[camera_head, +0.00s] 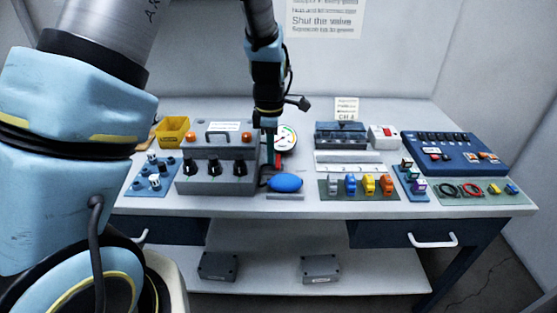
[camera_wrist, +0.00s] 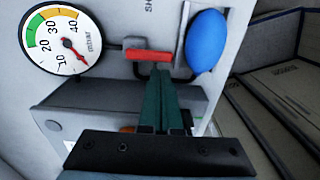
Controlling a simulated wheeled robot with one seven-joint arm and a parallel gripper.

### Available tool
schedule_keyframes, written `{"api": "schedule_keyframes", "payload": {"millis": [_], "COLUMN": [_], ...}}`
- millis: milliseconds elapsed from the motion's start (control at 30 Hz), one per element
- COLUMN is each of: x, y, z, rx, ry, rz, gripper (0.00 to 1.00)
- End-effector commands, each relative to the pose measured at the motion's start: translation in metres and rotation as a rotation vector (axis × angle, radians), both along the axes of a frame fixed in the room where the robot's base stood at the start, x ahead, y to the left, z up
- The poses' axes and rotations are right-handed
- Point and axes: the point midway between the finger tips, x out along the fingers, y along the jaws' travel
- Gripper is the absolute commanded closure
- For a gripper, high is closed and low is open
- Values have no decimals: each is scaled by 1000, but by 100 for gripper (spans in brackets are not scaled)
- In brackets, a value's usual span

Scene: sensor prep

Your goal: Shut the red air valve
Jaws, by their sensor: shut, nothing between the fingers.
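The red air valve (camera_wrist: 148,55) has a short bar handle, lying crosswise in the wrist view, between the dial gauge and the blue bulb. In the head view a bit of the red valve (camera_head: 278,158) shows beside my gripper (camera_head: 270,157). In the wrist view my gripper (camera_wrist: 161,72) has its dark green fingers closed together with nothing between them. The fingertips are right at the lower edge of the red handle; I cannot tell whether they touch it. The round gauge (camera_wrist: 58,40) has its red needle near the low end.
The blue squeeze bulb (camera_wrist: 207,40) lies close beside the valve. A grey box with black knobs (camera_head: 213,178) stands left of my gripper in the head view. Several coloured blocks sit on a mat (camera_head: 325,190) to the right. A yellow bin (camera_head: 173,131) is at the back left.

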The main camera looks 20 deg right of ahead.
Motion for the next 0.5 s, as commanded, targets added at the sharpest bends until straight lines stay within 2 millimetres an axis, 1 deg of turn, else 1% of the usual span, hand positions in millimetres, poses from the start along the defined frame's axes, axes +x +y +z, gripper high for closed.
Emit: {"api": "schedule_keyframes", "payload": {"millis": [500], "x": [0], "y": [0], "z": [-11], "rx": [0], "ry": [1], "rz": [0], "gripper": [100]}}
